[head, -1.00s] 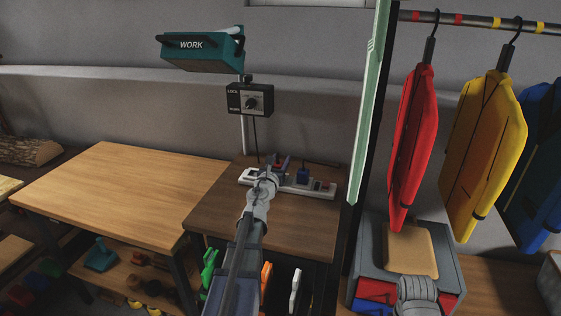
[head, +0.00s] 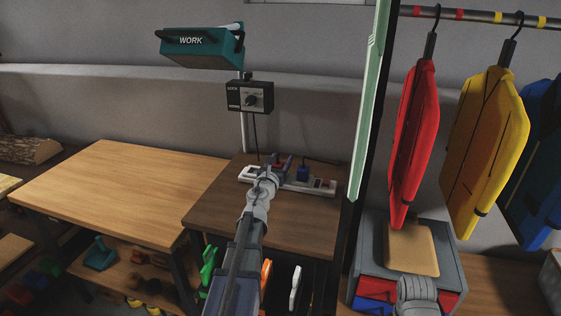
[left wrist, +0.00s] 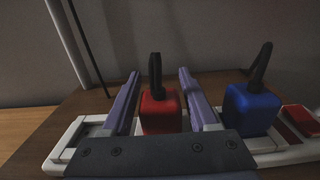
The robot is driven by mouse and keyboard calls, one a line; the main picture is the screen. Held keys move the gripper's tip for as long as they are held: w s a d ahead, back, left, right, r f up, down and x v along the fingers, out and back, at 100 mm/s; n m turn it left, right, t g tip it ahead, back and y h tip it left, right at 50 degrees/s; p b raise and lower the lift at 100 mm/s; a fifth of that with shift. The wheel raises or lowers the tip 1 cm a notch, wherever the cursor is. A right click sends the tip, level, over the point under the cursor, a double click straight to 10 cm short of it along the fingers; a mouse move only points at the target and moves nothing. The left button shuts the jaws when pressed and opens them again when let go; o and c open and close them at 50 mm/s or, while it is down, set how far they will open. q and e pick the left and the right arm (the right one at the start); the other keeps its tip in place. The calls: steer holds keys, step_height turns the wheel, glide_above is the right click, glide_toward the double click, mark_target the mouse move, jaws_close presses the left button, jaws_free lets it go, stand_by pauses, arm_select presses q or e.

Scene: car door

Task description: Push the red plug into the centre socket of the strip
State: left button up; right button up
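The white strip (head: 320,189) lies on the brown bench top and also shows in the left wrist view (left wrist: 62,148). The red plug (left wrist: 160,112), with a black cord loop on top, stands upright over the strip's middle; its lower part is hidden behind my gripper's body. I cannot tell how deep it sits. My left gripper (left wrist: 160,85) is open, with one finger on each side of the red plug and narrow gaps between. In the head view it reaches over the strip (head: 276,165).
A blue plug (left wrist: 250,108) stands on the strip to the right of the red one, close to my right-hand finger. A red switch (left wrist: 303,121) is at the strip's right end. A lock box (head: 249,98) and a WORK lamp (head: 201,47) are above. The wooden table (head: 120,190) at left is clear.

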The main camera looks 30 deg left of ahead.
arm_select(q)
steer(key=shift+o, duration=1.4)
steer(key=v, duration=0.8)
steer(key=shift+w, duration=0.1)
